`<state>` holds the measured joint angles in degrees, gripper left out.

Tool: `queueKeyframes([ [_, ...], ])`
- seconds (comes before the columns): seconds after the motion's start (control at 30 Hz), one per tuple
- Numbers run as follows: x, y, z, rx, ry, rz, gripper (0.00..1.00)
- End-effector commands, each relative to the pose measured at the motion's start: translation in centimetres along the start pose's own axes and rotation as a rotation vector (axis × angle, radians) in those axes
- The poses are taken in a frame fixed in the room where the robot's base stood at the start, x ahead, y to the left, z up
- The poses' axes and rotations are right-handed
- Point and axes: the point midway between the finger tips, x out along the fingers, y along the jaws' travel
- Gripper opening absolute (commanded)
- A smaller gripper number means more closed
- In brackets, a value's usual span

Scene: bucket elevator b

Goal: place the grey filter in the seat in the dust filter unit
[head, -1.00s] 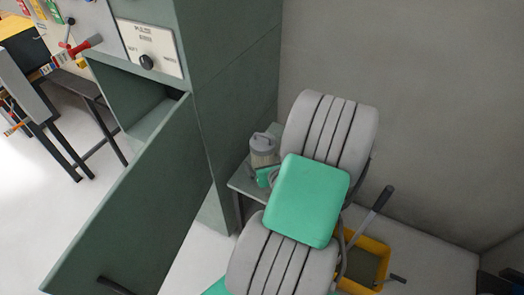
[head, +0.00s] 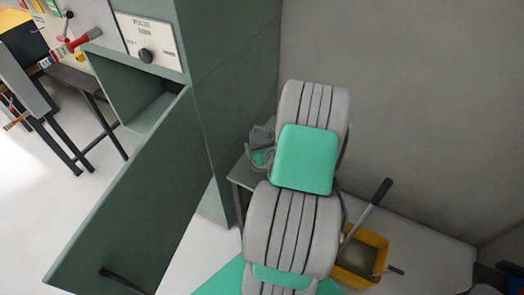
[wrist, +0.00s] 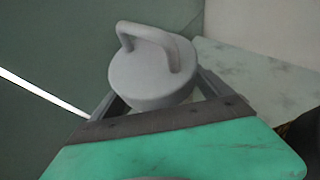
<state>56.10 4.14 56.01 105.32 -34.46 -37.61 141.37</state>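The grey filter (wrist: 150,78) has a round lid with a loop handle on top. In the wrist view it sits between the two fingers of my gripper (wrist: 160,95), and its lid hides the fingertips. A light gap shows beside the right finger, so the fingers look open around it. In the head view the filter (head: 262,136) is at the small side table beside the green cabinet, partly covered by my gripper (head: 262,157). The dust filter unit's seat cannot be made out.
The green cabinet (head: 225,110) has an open compartment (head: 150,100) with its large door (head: 130,200) swung out toward me. The small side table (head: 243,175) stands against the cabinet. A yellow bucket (head: 365,255) is on the floor at right. Grey walls stand behind.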

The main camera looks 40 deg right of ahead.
Motion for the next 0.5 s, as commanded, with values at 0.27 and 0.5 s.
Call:
queueKeyframes([
  [0.27,-0.02,0.01,0.01,0.0,0.0,0.0,0.66],
  [0.5,-0.02,0.0,0.05,-0.001,-0.001,0.0,0.46],
])
